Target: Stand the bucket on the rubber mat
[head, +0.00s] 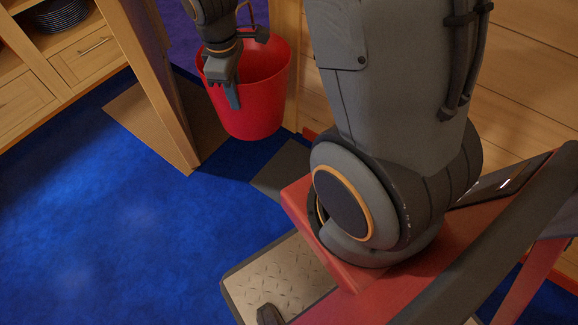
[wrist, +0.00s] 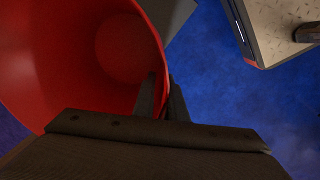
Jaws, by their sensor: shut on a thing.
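A red bucket (head: 262,92) hangs in the air, upright or nearly so, at the upper middle of the head view. My gripper (head: 232,97) is shut on its near left wall, one finger outside and the other inside. In the wrist view the bucket (wrist: 85,60) opens toward the camera and looks empty, and my gripper (wrist: 163,98) pinches its rim. A flat dark grey mat (head: 283,170), probably the rubber mat, lies on the blue floor below and right of the bucket. My arm and base hide part of it. A grey corner of it seems to show in the wrist view (wrist: 172,14).
A wooden post (head: 160,90) stands left of the bucket, with a brown flat mat (head: 130,110) at its foot. A wooden cabinet (head: 75,65) with plates is at upper left. A log wall (head: 525,60) is at right. The blue carpet (head: 110,220) at left is clear.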

